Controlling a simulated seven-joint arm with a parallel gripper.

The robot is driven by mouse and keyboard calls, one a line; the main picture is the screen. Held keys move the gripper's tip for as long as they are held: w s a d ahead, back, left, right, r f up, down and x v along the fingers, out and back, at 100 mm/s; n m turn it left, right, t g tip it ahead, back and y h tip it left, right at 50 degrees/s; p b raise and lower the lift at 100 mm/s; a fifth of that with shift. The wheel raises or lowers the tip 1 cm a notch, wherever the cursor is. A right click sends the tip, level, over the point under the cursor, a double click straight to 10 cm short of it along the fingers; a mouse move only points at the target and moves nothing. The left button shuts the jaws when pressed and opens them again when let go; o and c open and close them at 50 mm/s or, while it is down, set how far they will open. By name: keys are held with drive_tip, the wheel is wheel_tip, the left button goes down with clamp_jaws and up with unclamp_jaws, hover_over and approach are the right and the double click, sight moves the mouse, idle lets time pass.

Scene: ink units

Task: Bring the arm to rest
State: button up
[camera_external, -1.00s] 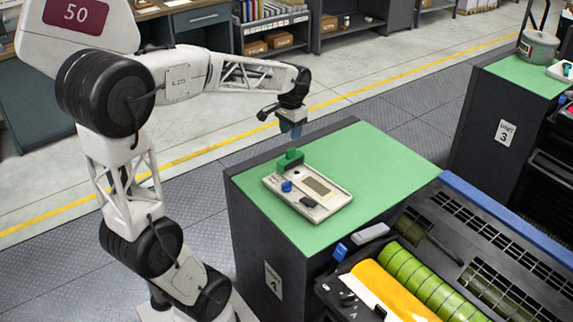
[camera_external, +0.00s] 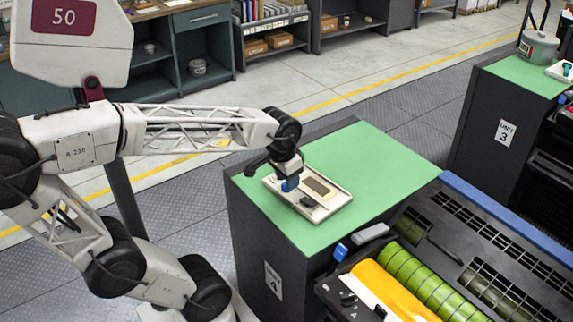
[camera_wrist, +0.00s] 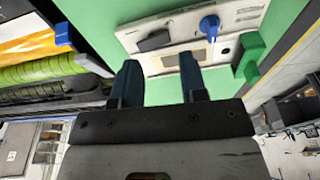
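My gripper (camera_external: 288,178) hangs over the left part of a pale tray (camera_external: 326,209) on the green-topped unit 4. In the wrist view its two dark blue fingers (camera_wrist: 161,80) are apart, with nothing between them. In the external view my gripper hides the green block. Whether the fingers touch anything cannot be told for certain, but the wrist view shows the tray parts beyond the fingertips.
Unit 3 (camera_external: 507,132) stands at the right; shelves (camera_external: 270,25) line the back.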

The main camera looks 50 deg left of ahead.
drive_tip(key=shift+t, duration=0.3)
drive_tip(key=s+d, duration=0.1)
drive_tip(key=s+f, duration=0.1)
drive_tip(key=s+d, duration=0.1)
drive_tip(key=s, duration=0.1)
drive_tip(key=shift+d+f, duration=0.35)
idle(1.8)
